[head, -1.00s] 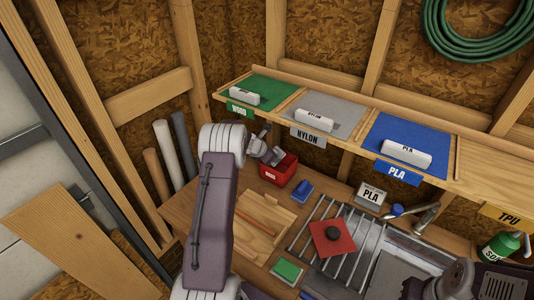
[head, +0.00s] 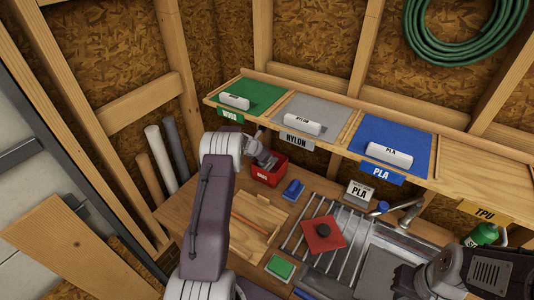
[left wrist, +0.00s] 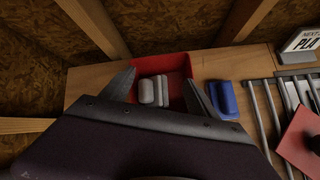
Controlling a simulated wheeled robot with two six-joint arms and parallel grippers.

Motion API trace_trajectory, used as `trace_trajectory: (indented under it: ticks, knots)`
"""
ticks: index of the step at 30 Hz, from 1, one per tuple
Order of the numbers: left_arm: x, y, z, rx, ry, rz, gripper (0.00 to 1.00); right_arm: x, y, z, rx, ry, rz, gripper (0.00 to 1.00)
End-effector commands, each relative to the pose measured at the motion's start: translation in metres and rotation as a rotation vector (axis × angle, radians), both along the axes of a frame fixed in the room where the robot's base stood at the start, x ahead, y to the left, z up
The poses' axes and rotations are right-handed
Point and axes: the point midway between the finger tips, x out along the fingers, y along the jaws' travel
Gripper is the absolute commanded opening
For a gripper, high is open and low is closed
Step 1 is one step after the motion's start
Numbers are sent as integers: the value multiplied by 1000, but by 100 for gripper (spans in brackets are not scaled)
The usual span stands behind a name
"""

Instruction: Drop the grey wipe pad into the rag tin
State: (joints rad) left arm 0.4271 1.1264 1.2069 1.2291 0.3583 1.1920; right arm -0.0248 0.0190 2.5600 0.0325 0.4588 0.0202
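The red rag tin (head: 266,179) stands on the bench near the shelf; its red wall also shows in the left wrist view (left wrist: 177,62). My left gripper (head: 265,158) is over the tin. In the left wrist view its two fingers (left wrist: 159,90) are wide apart, with a gap to what lies between them. There, a grey pad (left wrist: 146,92) lies beside a paler folded piece (left wrist: 161,90), both seen within the tin's outline. Neither finger appears to touch them. My right gripper is not in view.
A blue block (head: 293,190) sits just right of the tin. A wooden tray (head: 250,245), a green pad (head: 280,267), a metal rack with a red plate (head: 323,238) and a PLA sign (head: 359,194) fill the bench. The spool shelf (head: 340,148) overhangs behind.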

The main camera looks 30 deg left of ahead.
Motion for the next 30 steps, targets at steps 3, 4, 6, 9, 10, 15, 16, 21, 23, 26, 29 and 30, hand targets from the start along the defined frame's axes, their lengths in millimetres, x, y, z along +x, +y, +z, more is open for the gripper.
trace_trajectory:
  ticks: [3, 4, 6, 9, 10, 15, 16, 21, 23, 26, 29, 30]
  knots:
    - [0, 0, 0, 0, 0, 0, 69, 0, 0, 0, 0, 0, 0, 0]
    - [0, 0, 0, 0, 0, 0, 69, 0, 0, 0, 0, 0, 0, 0]
    - [-2, 0, 2, 0, 0, 0, 69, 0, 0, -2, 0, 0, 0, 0]
    - [-9, 2, 10, 0, -2, 3, 69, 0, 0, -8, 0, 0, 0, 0]
    - [-13, 2, 13, 0, -2, 2, 69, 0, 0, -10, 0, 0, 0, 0]
    - [-45, 5, 13, -1, -1, 5, 69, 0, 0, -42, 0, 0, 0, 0]
    - [-52, 6, 13, 1, -1, 5, 69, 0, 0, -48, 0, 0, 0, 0]
    - [-96, 9, 13, 1, -2, 4, 69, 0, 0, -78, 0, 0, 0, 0]
    - [-110, 10, 16, 0, -2, 3, 69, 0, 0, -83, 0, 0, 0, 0]
    - [-127, 11, 18, 1, -1, 3, 69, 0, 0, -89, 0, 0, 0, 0]
    - [-136, 11, 20, 0, -2, 2, 69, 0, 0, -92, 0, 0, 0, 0]
    - [-139, 11, 21, 0, 0, 1, 69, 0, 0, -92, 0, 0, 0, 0]
